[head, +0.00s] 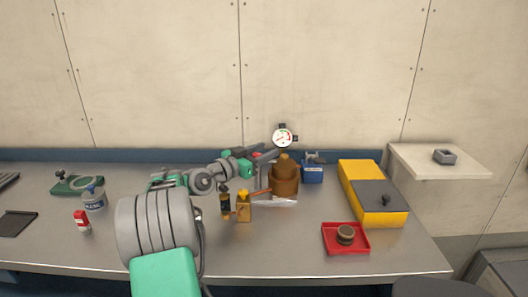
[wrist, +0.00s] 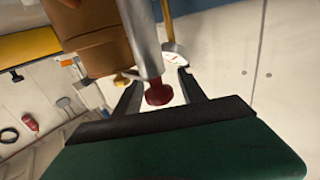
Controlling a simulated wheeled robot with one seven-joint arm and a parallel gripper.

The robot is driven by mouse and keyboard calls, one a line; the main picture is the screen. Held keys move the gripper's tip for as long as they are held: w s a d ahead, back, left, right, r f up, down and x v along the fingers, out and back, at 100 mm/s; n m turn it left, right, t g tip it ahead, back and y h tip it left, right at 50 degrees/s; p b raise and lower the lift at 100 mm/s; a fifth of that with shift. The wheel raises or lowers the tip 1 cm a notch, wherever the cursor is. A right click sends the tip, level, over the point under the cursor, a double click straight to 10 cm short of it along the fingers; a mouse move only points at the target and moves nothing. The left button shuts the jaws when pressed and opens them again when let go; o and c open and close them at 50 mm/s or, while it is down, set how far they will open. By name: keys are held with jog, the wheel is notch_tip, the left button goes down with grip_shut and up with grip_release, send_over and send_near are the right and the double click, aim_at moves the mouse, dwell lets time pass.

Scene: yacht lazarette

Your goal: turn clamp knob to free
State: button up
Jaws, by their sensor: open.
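A dark red knob (wrist: 158,94) sits at the end of a grey cylindrical rod (wrist: 142,40) in the wrist view. I take it as the clamp knob, though no label shows. My gripper (wrist: 157,80) is open, with one dark finger on each side of the rod and knob. The fingers look apart from the knob; whether either touches is unclear. In the head view my gripper (head: 268,155) is beside the white dial gauge (head: 284,137), left of the brown stepped part (head: 284,182).
Small yellow bottles (head: 244,207) stand close under my arm.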

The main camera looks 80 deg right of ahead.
grip_shut()
dwell(0.5)
